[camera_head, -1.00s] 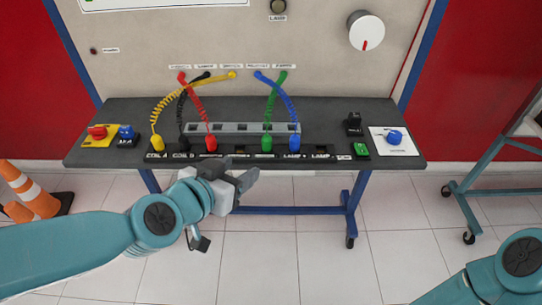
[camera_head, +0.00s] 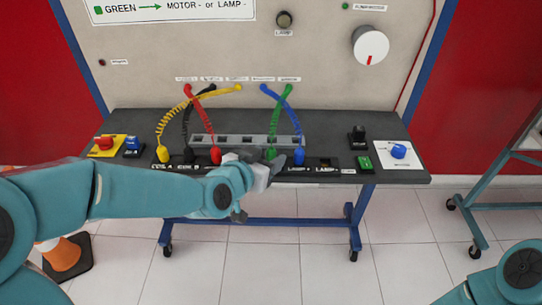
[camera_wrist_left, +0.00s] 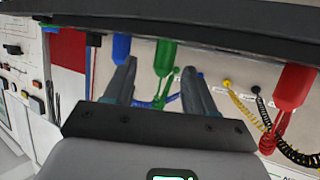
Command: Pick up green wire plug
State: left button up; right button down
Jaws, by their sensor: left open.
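The green wire plug (camera_head: 270,153) stands upright in the black socket strip at the front of the table, between the red plug (camera_head: 215,155) and the blue plug (camera_head: 299,156). Its coiled green wire runs up to the panel. My left gripper (camera_head: 266,167) is at the front edge of the table, close in front of the green plug. In the left wrist view, the green plug (camera_wrist_left: 165,57) shows between the two open fingertips (camera_wrist_left: 158,67), a little beyond them. The blue plug (camera_wrist_left: 121,47) is near one finger. My right gripper is out of view.
A yellow plug (camera_head: 163,153) stands farther left on the strip. A grey rail (camera_head: 245,141) lies behind the plugs. A black switch (camera_head: 358,133), green switch (camera_head: 364,162) and blue knob (camera_head: 398,151) are at the right. An orange cone (camera_head: 62,253) is on the floor.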

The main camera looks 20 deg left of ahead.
aim_at(269, 153)
pick_arm(q)
jog(key=x, duration=0.3)
jog(key=shift+w+a, duration=0.1)
jog(key=shift+w, duration=0.35)
jog(key=c, duration=1)
jog(key=shift+c, duration=0.2)
